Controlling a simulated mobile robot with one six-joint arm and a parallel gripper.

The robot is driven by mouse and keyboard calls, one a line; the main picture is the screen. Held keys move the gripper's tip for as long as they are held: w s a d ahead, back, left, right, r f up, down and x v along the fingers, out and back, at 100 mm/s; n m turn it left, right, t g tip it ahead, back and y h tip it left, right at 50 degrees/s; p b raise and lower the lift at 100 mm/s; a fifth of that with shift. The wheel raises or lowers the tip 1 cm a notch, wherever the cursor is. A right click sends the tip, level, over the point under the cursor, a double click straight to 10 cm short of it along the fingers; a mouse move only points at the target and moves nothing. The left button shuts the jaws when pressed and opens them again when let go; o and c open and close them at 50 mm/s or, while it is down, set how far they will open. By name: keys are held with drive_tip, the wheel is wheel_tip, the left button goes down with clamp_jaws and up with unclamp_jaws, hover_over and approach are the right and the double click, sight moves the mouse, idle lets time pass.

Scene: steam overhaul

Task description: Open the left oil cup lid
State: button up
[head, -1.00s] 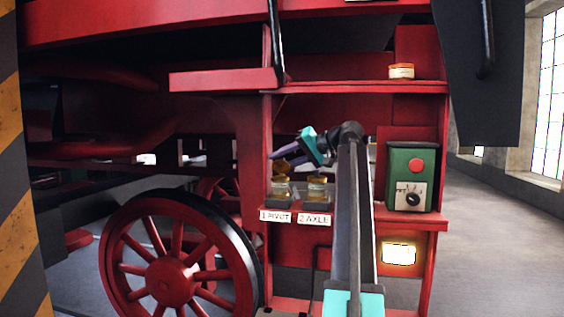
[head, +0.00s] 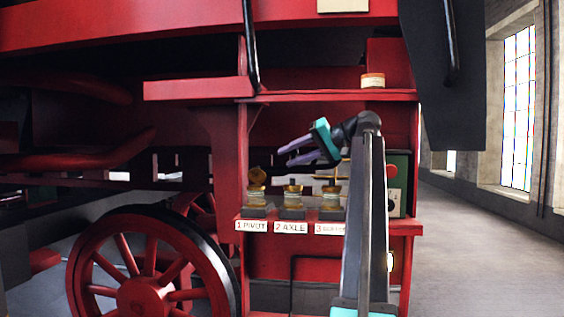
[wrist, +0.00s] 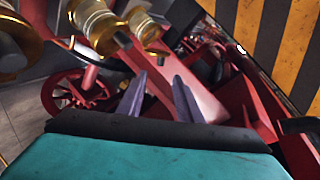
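The left oil cup (head: 256,196), above the "1 PIVOT" label, has a glass body and brass fittings. Its brass lid (head: 257,174) appears raised and tilted, unlike the flat tops of the axle cup (head: 292,196) and the third cup (head: 331,197). My gripper (head: 285,157) is above the cups, fingers pointing left, nearest over the axle cup and apart from the lid. In the wrist view my gripper (wrist: 158,78) shows two purple fingers apart with nothing between them. Brass cups (wrist: 95,22) show at that view's upper left, beside the fingers.
A red shelf (head: 400,226) carries the cups. A green box (head: 396,170) with a red button stands behind my arm at right. A small tin (head: 372,81) sits on the upper ledge (head: 300,97). A spoked wheel (head: 145,290) is at lower left.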

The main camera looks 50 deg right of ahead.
drive_tip(key=shift+s+r, duration=0.15)
drive_tip(key=shift+s, duration=0.2)
idle(0.4)
